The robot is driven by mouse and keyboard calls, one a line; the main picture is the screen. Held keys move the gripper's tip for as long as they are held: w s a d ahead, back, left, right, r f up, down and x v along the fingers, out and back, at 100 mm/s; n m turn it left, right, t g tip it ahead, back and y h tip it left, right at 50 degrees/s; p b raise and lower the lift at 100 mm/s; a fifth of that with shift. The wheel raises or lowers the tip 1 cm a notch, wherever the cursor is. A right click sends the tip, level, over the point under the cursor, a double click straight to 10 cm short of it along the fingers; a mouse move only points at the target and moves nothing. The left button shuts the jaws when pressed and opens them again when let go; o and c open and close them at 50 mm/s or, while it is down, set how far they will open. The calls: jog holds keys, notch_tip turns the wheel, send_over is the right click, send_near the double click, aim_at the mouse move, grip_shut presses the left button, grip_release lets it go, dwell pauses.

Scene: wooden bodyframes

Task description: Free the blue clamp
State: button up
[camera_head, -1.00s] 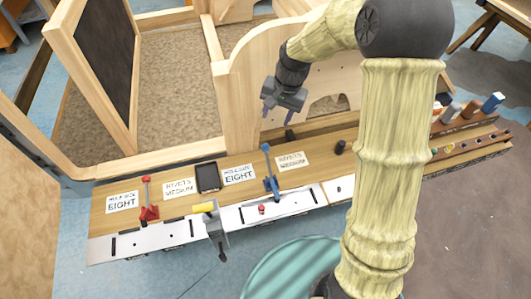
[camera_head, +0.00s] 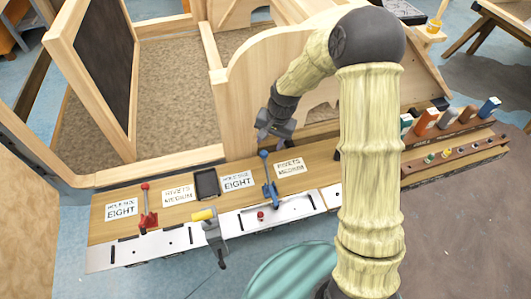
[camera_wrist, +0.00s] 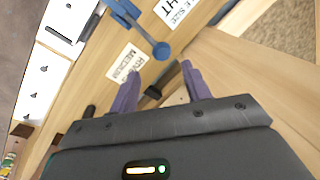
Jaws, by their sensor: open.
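The blue clamp (camera_head: 269,181) stands on the front edge of the wooden bench, between the "EIGHT" label and the "RIVETS MEDIUM" label, with its handle upright. Its round blue knob (camera_wrist: 161,51) and shaft show at the top of the wrist view. My gripper (camera_head: 266,141) is just behind and above the clamp's knob. In the wrist view its two purple fingers (camera_wrist: 160,88) are spread apart with nothing between them. The knob lies beyond the fingertips and appears apart from them. What the clamp's base presses on is too small to tell.
A red clamp (camera_head: 148,212) and a yellow-handled clamp (camera_head: 210,226) stand on the same wooden bench (camera_head: 290,184). A black tray (camera_head: 206,184) lies between labels. A wooden panel (camera_head: 240,100) rises close behind my gripper. Bottles (camera_head: 448,117) stand on a rack at right.

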aim_at(265, 152)
jog(key=f, duration=0.2)
jog(key=a+f, duration=0.1)
jog(key=f, duration=0.2)
jog(key=a+f, duration=0.1)
jog(key=f, duration=0.2)
jog(key=shift+w+f+p, duration=0.1)
jog(key=shift+p, duration=0.25)
jog(key=shift+w, duration=0.1)
grip_shut()
